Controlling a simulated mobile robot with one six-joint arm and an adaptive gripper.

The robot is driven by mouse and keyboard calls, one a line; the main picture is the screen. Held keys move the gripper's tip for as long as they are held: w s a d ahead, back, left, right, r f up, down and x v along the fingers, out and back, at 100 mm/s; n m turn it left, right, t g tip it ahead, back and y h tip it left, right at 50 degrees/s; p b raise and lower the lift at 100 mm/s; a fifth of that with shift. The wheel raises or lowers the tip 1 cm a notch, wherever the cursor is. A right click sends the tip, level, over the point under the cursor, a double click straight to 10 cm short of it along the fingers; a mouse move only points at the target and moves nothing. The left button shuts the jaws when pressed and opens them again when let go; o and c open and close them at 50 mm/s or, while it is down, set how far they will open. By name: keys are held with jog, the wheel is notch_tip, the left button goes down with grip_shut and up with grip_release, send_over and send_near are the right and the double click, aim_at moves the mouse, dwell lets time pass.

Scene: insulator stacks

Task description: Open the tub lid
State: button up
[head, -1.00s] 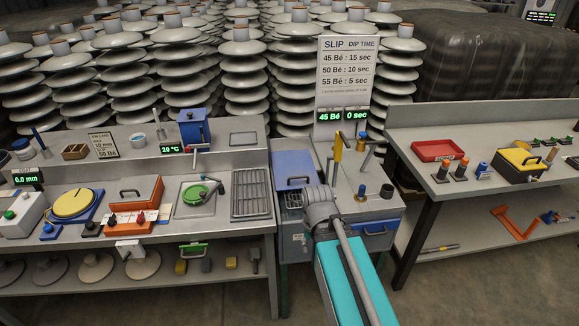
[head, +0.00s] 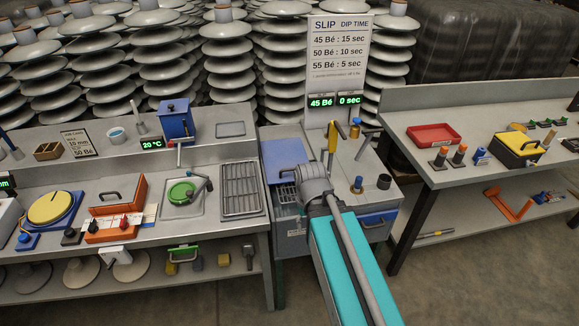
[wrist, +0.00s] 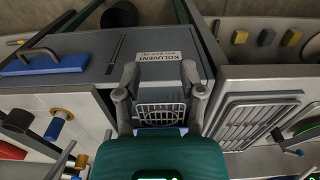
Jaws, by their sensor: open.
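The tub (head: 298,240) is a grey cabinet between two benches. Its blue lid (head: 284,153) is at the top left, with a dark handle by my gripper. A wire basket (head: 287,196) shows below the lid's front edge; I cannot tell how far the lid is tilted. In the head view my wrist covers part of the lid, and the fingers are hard to make out. In the wrist view my gripper (wrist: 161,76) has its fingers spread and empty, with the basket (wrist: 161,115) and a strip of blue between them. The tub's front carries a KOLUVENT label (wrist: 158,57).
A yellow-handled tool (head: 332,142) and a blue-topped fitting (head: 357,185) stand on the tub's top to the right. A drain rack (head: 242,188) lies on the left bench. A slip sign (head: 337,60) stands behind. The right bench holds a red tray (head: 433,134).

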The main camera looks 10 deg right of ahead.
jog(key=shift+w+r, duration=0.1)
notch_tip(320, 180, up, 10)
jog(key=r+m+t+p, duration=0.1)
jog(key=m+t+p, duration=0.1)
jog(key=m+p, duration=1.2)
send_over(291, 169)
jog(key=s+b, duration=0.3)
jog(key=b, duration=0.1)
jog(key=m, duration=0.4)
jog(key=shift+w+f, duration=0.2)
jog(key=shift+f, duration=0.1)
jog(key=shift+f, duration=0.2)
jog(key=w+f+b, duration=0.1)
jog(key=f+b, duration=0.7)
jog(key=b, duration=0.1)
jog(key=w+f+b, duration=0.1)
jog(key=f+b, duration=0.3)
jog(key=f, duration=0.1)
jog(key=shift+w, duration=0.3)
grip_shut()
